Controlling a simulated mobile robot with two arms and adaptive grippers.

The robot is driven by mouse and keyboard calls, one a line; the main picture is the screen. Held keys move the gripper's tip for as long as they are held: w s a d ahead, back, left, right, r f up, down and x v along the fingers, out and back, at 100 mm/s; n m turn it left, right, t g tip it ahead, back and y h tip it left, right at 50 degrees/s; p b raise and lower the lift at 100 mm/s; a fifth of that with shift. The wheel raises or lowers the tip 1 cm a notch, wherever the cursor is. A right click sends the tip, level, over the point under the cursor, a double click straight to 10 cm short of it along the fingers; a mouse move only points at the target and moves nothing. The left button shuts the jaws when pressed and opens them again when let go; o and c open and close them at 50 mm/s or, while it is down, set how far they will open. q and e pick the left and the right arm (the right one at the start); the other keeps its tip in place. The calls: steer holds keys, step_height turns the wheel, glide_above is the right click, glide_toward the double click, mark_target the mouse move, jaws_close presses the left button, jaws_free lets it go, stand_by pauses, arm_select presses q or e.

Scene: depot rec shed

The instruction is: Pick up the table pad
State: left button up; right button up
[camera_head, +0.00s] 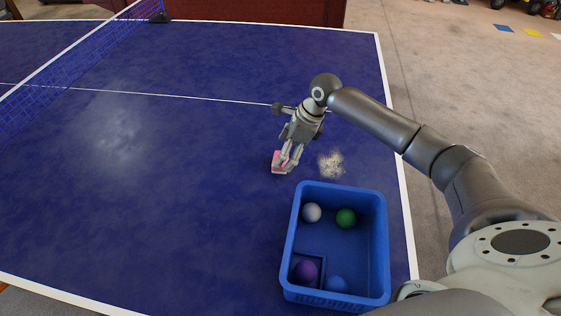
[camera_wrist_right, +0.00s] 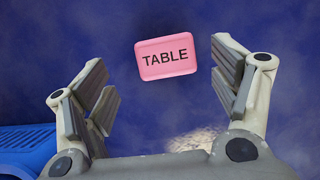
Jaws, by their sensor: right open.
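The table pad (camera_head: 279,161) is a small pink block lying on the blue table-tennis table. In the right wrist view the pad (camera_wrist_right: 166,57) shows the word TABLE on its top face. My right gripper (camera_head: 290,160) is at the pad in the head view and partly covers it. In the right wrist view the gripper (camera_wrist_right: 168,95) is open, with the pad ahead of and between the line of its fingers, not gripped. My left gripper is not in view.
A pale powdery patch (camera_head: 331,164) lies right of the pad. The net (camera_head: 75,68) crosses the far left.

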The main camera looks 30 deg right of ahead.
steer(key=x, duration=0.4)
steer(key=shift+w+f, duration=0.3)
steer(key=shift+d, duration=0.1)
steer(key=c, duration=1.1)
steer(key=shift+r, duration=0.15)
steer(key=shift+r, duration=0.55)
steer(key=s+d+r, duration=0.3)
steer(key=s+r, duration=0.3)
steer(key=s+d+r, duration=0.2)
steer(key=s+r, duration=0.3)
steer(key=s, duration=0.1)
steer(key=shift+s+d+r, duration=0.35)
steer(key=shift+s+d, duration=0.05)
